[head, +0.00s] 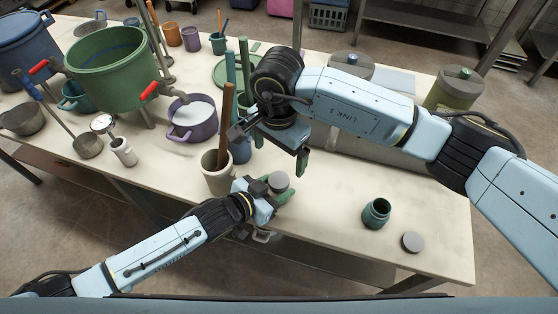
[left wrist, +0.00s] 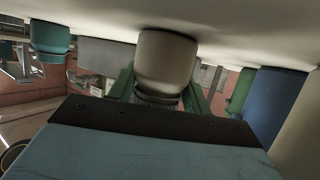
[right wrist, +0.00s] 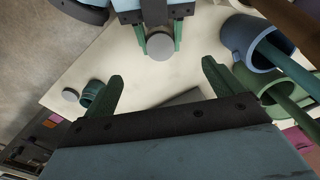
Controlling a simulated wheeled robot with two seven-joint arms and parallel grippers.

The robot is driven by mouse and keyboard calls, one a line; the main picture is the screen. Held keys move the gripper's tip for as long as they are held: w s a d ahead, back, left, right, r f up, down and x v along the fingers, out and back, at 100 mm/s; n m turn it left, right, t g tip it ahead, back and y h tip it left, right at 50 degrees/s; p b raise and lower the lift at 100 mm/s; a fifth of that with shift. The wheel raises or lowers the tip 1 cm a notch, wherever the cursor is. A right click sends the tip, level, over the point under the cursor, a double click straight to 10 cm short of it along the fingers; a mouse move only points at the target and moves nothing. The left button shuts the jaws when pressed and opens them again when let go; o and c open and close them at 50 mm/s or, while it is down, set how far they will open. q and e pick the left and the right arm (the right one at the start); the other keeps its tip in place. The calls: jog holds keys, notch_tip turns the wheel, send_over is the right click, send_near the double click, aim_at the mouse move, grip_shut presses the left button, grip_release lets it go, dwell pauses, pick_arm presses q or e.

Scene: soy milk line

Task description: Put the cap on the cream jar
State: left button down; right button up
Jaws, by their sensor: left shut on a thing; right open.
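My left gripper (head: 272,192) is shut on a cream-coloured jar (left wrist: 168,58) at the table's front edge. In the left wrist view the jar stands between the green fingers, with a dark ring at its neck. A round grey cap-like disc (head: 279,182) shows at its top, also in the right wrist view (right wrist: 160,46); how firmly it sits is hidden. An open teal jar (head: 376,214) stands at the right, with a loose grey cap (head: 413,242) lying flat beside it. My right gripper (right wrist: 160,90) is open and empty, above and behind the left one.
A beige mug (head: 216,175) with a brown stick stands just left of my left gripper. Blue and green mugs (right wrist: 247,42) with sticks are close to my right gripper. A purple pot (head: 193,120) and green bucket (head: 112,75) stand farther left. The table (head: 335,210) is clear before the teal jar.

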notch_tip(320, 180, up, 7)
jog(key=shift+r, duration=0.15)
pick_arm(q)
jog(key=c, duration=0.6)
grip_release()
jog(key=p+v, duration=0.2)
jog(key=v, duration=1.1)
jog(key=shift+s+a, duration=0.1)
jog(key=shift+a, duration=0.05)
pick_arm(e)
notch_tip(320, 180, up, 2)
jog(key=shift+r, duration=0.2)
